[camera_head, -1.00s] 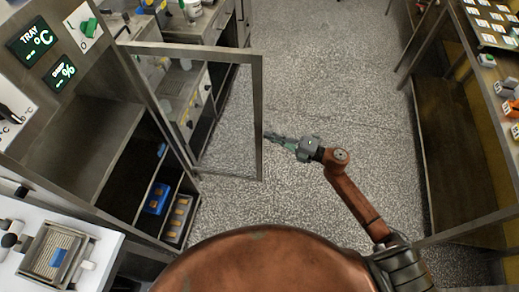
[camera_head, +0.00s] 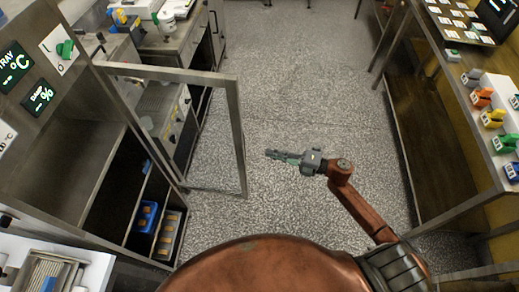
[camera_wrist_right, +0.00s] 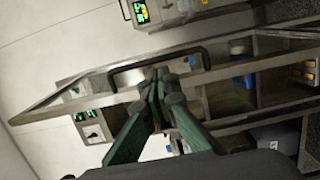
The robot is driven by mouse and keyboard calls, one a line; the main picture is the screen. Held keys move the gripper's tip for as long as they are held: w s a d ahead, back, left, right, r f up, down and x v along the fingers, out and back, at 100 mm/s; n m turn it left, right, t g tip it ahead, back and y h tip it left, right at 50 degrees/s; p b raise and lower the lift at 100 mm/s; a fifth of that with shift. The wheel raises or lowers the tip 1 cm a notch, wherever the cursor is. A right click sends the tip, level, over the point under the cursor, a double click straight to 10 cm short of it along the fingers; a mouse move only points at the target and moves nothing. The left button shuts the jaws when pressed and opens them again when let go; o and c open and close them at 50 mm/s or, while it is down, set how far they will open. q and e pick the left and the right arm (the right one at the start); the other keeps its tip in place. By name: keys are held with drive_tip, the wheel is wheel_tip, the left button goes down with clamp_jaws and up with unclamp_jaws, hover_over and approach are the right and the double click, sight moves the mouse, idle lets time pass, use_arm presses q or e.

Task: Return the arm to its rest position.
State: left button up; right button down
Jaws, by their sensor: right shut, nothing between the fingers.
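My right gripper (camera_head: 272,154) is shut and empty in the head view. It is held out over the open floor, pointing left, a little to the right of the open glass-panelled door's frame (camera_head: 240,140). In the right wrist view its green fingers (camera_wrist_right: 157,92) meet at the tips with nothing between them. Behind them in that view is a dark door handle (camera_wrist_right: 150,62), and the picture is tilted. My right arm (camera_head: 362,212) reaches forward from the lower right. My left gripper is not in view.
A cabinet with shelves (camera_head: 48,180) stands on the left, with a blue bin (camera_head: 146,216) low inside. A bench (camera_head: 440,60) with several coloured items runs along the right. A counter (camera_head: 180,40) lies beyond the door. The speckled floor (camera_head: 300,90) between is clear.

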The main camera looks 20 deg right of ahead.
drive_tip(key=v, duration=0.5)
drive_tip(key=shift+d, duration=0.2)
